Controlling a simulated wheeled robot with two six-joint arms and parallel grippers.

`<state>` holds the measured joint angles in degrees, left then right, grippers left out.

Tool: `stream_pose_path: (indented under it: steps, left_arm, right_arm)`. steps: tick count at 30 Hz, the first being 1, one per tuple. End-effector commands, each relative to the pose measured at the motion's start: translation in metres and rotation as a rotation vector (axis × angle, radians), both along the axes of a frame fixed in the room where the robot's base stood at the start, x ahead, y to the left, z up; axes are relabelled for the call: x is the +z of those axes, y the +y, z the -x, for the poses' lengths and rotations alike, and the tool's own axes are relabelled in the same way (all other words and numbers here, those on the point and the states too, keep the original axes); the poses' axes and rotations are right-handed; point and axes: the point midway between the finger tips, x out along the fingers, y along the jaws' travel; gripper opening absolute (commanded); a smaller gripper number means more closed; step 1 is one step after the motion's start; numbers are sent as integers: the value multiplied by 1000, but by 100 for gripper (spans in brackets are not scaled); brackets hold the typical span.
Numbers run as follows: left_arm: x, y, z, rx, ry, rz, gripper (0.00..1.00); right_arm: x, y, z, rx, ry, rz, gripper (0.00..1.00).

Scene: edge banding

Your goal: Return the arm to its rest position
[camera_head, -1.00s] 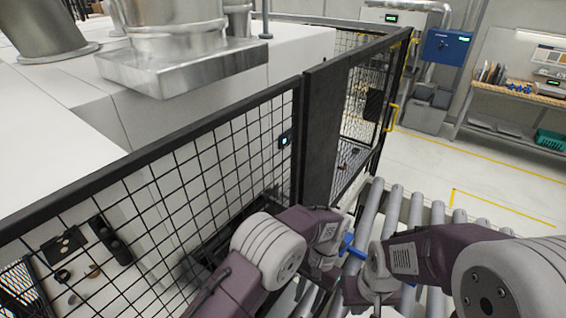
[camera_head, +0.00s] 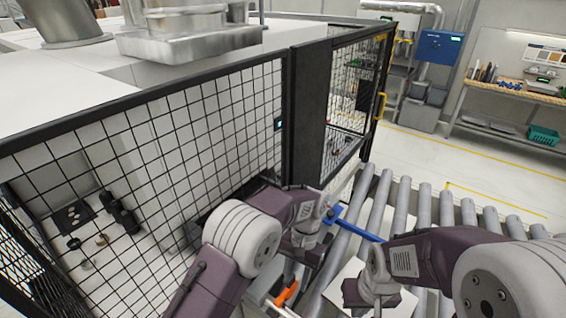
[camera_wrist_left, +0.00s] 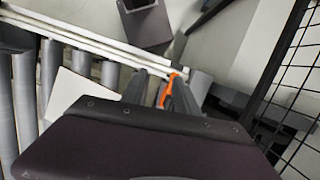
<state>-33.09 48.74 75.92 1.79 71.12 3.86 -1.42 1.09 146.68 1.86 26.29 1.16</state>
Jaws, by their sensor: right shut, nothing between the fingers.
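My left arm (camera_head: 240,245) reaches in from the lower left, beside the mesh fence. Its gripper fingers are hard to make out in the head view. In the left wrist view my left gripper (camera_wrist_left: 158,92) has its two dark fingers apart. A small orange part (camera_wrist_left: 171,82) shows between and beyond them; whether they touch it I cannot tell. An orange piece also shows in the head view (camera_head: 287,292), below the left wrist. My right arm (camera_head: 440,255) comes in from the lower right. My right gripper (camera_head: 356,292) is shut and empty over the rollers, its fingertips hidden.
The black mesh fence (camera_head: 150,150) with a dark post stands close to my left arm. A roller conveyor (camera_head: 405,205) runs beneath both arms, with a pale flat panel (camera_head: 343,283) on it and a blue bar (camera_head: 358,228) across. A workbench (camera_head: 515,90) stands far right, beyond open floor.

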Motion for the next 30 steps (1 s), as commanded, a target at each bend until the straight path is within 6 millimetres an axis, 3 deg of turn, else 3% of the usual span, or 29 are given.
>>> stream_pose_path:
  steps: [1,6,10,14,18,21,25,27,30]
  left_arm:
    - [-6,10,-5,28,-11,6,36]
    - [-7,53,-12,135,-40,22,36]
    - [-18,98,-8,242,-80,38,36]
    - [-43,153,14,376,-148,58,36]
    - [-76,197,55,494,-231,73,36]
    - [-96,211,85,536,-275,79,36]
    - [-113,214,114,530,-297,82,36]
    - [-120,214,116,525,-320,87,36]
    - [-119,214,104,519,-368,100,36]
  right_arm:
    - [-16,0,0,0,0,0,0]
    - [-48,0,0,0,0,0,0]
    - [-81,0,0,0,0,0,0]
    - [-122,0,0,0,0,0,0]
    - [-152,0,0,0,0,0,0]
    - [-159,0,0,0,0,0,0]
    - [-153,0,0,0,0,0,0]
    - [-153,0,0,0,0,0,0]
    - [-153,0,0,0,0,0,0]
